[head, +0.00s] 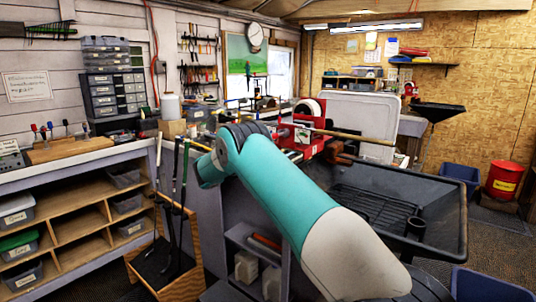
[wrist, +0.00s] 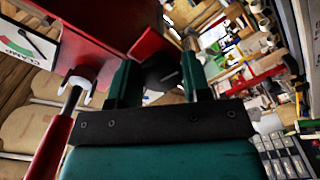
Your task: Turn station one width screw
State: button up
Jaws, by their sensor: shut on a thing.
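Station one's red clamp body (wrist: 100,25) fills the upper left of the wrist view, with a gauge marked CLAMP (wrist: 28,38) on its face. The width screw shows as a dark round knob (wrist: 161,74) beside the red body. My gripper (wrist: 160,78) has its two green fingers on either side of this knob and is shut on it. The contact faces are partly hidden. In the head view a red vise unit (head: 311,122) stands on the bench, partly behind my teal arm. My gripper is hidden there.
A red lever (wrist: 58,135) with a white fork end is close left of my gripper. A tan shaft (head: 352,135) sticks out right from the red unit. A dark basin (head: 455,225) lies to the right. Clubs stand in a wooden rack (head: 185,285) at the front left.

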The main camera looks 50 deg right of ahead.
dwell(0.3)
jog(key=o, duration=0.9)
